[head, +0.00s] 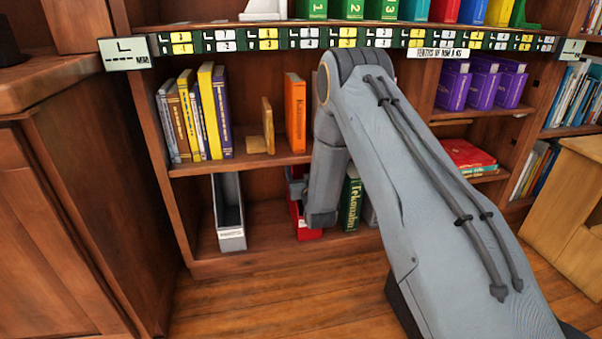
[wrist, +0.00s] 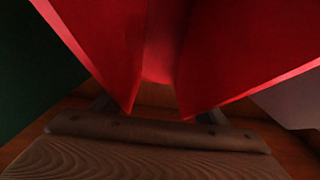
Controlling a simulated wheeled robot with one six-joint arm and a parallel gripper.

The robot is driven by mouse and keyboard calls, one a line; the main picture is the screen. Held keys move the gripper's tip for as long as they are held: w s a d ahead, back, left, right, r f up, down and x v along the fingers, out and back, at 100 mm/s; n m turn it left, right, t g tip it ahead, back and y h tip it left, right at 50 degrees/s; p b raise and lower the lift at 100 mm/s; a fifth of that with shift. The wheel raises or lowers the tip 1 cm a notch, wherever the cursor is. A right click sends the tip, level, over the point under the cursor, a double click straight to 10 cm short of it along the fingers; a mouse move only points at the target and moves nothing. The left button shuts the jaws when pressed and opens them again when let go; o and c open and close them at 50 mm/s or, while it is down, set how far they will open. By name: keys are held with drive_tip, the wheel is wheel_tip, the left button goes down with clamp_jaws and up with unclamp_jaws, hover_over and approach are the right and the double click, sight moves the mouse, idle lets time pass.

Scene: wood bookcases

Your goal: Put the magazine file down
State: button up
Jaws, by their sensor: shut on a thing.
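A red magazine file (head: 308,233) is in the bottom bay of the bookcase, mostly hidden behind my arm. Its lower front shows near the front edge of the bottom shelf. In the wrist view the red file (wrist: 220,50) fills most of the picture, close up. My gripper (wrist: 158,112) is shut on it, with the dark fingers partly showing at its lower edges. In the head view my arm hides the fingers. I cannot tell whether the file's base touches the shelf (head: 268,222).
A grey magazine file (head: 230,215) stands to the left on the bottom shelf, with a clear gap between. Above, a shelf holds yellow books (head: 206,110), a wooden bookend (head: 265,130) and an orange book (head: 295,110).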

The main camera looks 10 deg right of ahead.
drive_tip(key=o, duration=1.7)
drive_tip(key=shift+f, duration=0.1)
drive_tip(key=s+p, duration=0.6)
drive_tip(key=s, duration=0.6)
drive_tip(key=shift+r, duration=0.2)
